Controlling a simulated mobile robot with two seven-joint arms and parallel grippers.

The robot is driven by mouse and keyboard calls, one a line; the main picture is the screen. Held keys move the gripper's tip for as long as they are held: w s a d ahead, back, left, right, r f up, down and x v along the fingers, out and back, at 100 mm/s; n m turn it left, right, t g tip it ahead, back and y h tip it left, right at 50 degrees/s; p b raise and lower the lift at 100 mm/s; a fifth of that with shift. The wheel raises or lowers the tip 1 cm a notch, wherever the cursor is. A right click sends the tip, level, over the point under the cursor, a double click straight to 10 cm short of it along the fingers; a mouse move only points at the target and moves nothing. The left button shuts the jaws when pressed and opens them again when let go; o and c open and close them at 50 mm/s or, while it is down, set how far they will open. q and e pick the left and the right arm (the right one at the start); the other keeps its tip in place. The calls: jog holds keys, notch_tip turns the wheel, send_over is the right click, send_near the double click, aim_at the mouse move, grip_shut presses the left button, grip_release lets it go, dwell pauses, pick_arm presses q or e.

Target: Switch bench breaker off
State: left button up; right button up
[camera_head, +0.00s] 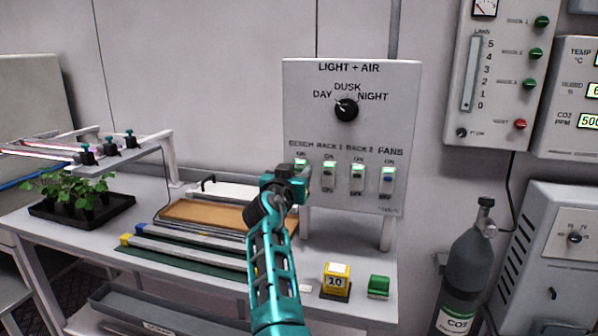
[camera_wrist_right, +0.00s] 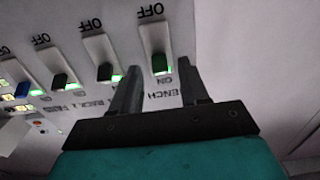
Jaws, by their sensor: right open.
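The bench breaker (camera_head: 301,164) is the leftmost of the row of switches on the LIGHT + AIR panel (camera_head: 300,100). My right gripper (camera_head: 296,174) is in front of it and hides its lower part. In the right wrist view the panel is upside down, and the bench breaker (camera_wrist_right: 155,38) is the rightmost switch. My right gripper (camera_wrist_right: 158,70) is open, with one fingertip on each side of the toggle in the picture. Contact cannot be told. My left gripper is not in view.
The RACK 1 (camera_head: 328,175), RACK 2 (camera_head: 357,178) and FANS (camera_head: 387,182) breakers stand close to the right. A rotary knob (camera_head: 346,110) is above.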

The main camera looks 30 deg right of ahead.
jog(key=shift+c, duration=0.3)
grip_shut()
dwell(0.3)
